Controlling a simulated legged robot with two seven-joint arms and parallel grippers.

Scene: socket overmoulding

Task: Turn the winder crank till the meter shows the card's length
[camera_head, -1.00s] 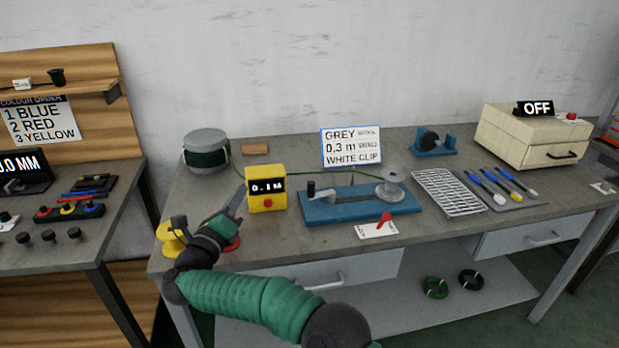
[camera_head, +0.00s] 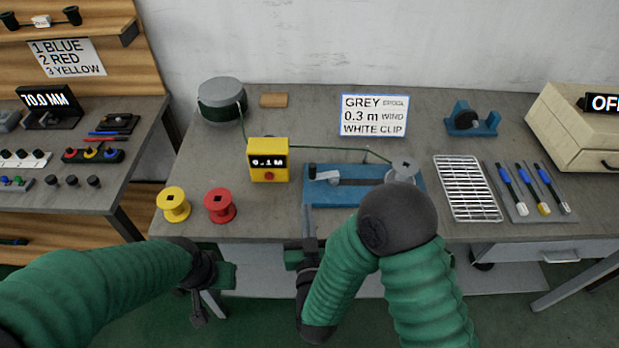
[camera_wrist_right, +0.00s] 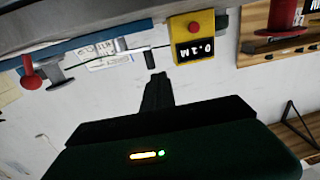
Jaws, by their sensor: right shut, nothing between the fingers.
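The yellow meter (camera_head: 268,160) reads 0.1 M in the head view. It also shows in the right wrist view (camera_wrist_right: 193,30). The white card (camera_head: 374,116) says GREY, 0.3 m WIND, WHITE CLIP. The blue winder (camera_head: 345,195) has a crank with a dark upright handle (camera_head: 312,171) at its left and a grey spool (camera_head: 404,168) at its right. The handle also shows in the right wrist view (camera_wrist_right: 149,60). My right gripper (camera_head: 309,213) is shut and empty, before the winder and apart from the handle. My left gripper (camera_head: 198,312) hangs low at the left; its jaw opening is unclear.
A green wire runs from the grey drum (camera_head: 220,100) past the meter to the winder spool. Yellow (camera_head: 174,205) and red (camera_head: 220,206) spools stand at the front left. A metal rack (camera_head: 468,188) and a tool tray (camera_head: 528,205) lie at the right.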

